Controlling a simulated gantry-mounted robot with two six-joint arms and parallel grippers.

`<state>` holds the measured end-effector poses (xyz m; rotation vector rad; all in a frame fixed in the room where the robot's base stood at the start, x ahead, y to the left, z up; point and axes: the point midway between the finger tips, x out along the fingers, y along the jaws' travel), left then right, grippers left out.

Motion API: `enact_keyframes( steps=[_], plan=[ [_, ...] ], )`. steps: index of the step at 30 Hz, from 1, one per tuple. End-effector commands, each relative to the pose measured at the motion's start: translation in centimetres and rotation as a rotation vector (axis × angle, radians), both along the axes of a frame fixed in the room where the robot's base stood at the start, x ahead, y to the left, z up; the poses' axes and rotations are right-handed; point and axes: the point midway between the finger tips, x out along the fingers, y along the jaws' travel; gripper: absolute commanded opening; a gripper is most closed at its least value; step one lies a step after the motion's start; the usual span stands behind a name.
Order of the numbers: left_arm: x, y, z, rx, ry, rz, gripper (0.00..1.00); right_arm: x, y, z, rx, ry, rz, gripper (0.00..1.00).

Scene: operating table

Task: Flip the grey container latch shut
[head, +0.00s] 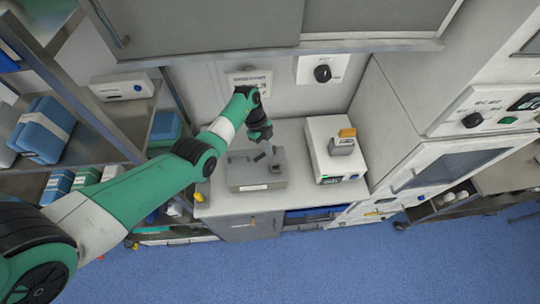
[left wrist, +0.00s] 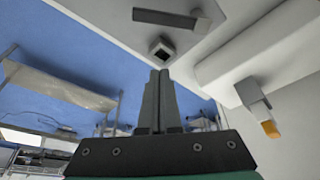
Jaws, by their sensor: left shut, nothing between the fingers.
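The grey container (head: 248,180) stands on the white countertop, with a pale label on its front. A small square grey piece (head: 275,169) shows at its right side. I cannot tell for sure which part is the latch or how it stands. My left gripper (head: 269,151) points down over the container's right part, shut and empty; I cannot tell whether it touches. In the left wrist view the shut fingers (left wrist: 158,76) reach toward a square grey piece with a dark opening (left wrist: 162,51). A grey bar (left wrist: 172,18) lies above it there. My right gripper is not in view.
A white device (head: 322,135) with a grey and orange part on top (head: 344,141) stands right of the container. Shelves with blue boxes (head: 42,130) are at the left. A wall panel (head: 249,80) is behind. Countertop around the container is mostly clear.

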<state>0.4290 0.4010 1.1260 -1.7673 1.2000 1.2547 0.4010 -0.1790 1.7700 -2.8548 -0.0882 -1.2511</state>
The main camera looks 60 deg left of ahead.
Motion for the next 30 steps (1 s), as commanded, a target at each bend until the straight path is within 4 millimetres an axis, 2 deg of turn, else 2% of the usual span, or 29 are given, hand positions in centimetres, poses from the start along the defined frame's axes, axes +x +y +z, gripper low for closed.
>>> enact_keyframes(
  steps=[1, 3, 9, 30],
  plan=[
    [0.0, 0.4, 1.2, 0.001, -0.003, 0.001, 0.00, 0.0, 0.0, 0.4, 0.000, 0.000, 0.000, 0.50],
    [0.0, 0.8, 2.2, 0.001, -0.002, 0.001, 0.00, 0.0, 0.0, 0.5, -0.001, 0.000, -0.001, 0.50],
    [-0.2, 1.3, 3.6, 0.000, 0.000, 0.001, 0.00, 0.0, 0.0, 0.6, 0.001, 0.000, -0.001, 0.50],
    [-0.2, 1.3, 3.6, 0.000, 0.001, 0.000, 0.00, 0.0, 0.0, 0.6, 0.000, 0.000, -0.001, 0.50]
  ],
)
